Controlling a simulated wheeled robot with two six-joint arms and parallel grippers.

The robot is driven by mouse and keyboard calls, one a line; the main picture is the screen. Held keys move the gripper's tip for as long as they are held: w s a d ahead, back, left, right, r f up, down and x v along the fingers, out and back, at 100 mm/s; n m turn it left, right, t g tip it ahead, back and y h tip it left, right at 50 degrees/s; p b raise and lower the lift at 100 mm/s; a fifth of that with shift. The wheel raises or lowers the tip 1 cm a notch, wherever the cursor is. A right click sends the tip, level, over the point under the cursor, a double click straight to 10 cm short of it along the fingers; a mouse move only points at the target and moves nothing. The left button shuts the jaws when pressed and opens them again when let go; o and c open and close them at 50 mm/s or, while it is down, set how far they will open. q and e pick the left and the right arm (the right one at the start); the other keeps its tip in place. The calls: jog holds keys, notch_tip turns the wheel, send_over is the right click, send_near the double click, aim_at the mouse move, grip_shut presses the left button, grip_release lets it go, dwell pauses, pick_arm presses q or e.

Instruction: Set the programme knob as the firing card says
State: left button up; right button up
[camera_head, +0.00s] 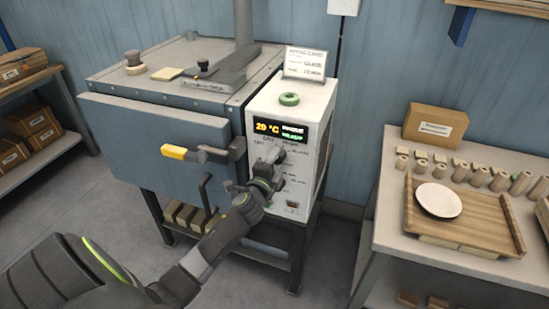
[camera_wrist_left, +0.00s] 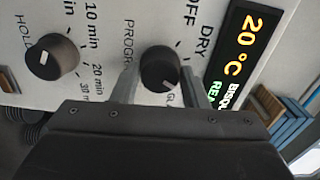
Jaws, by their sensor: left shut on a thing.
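The programme knob (camera_wrist_left: 160,68) is round and black, on the white control box (camera_head: 318,100). Around it I read OFF, DRY and a partly hidden label starting "GL". A small pale mark sits at the knob's lower right edge in the wrist view, towards "GL". My left gripper (camera_head: 277,155) is shut on the knob, one finger on each side (camera_wrist_left: 160,86). The display (camera_head: 281,130) reads 20 °C and a word starting "BISQ" (camera_wrist_left: 240,50). The firing card (camera_head: 305,63) stands on the box; its small print seems to include "GLAZE". My right gripper is out of view.
The hold knob (camera_wrist_left: 52,57) is beside the programme knob, with minute marks. A green ring (camera_head: 289,99) lies on the box. The kiln door (camera_head: 150,130) with its yellow-tipped handle (camera_head: 180,153) is left of my gripper. A bench (camera_head: 385,235) stands at the right.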

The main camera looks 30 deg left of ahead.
pick_arm(q)
jog(key=shift+m+p, duration=1.1)
jog(key=shift+m, duration=2.1)
jog(key=o, duration=1)
jog(key=shift+s, duration=0.1)
jog(key=b+v, duration=0.1)
jog(key=v, duration=1.6)
jog(key=shift+d, duration=0.15)
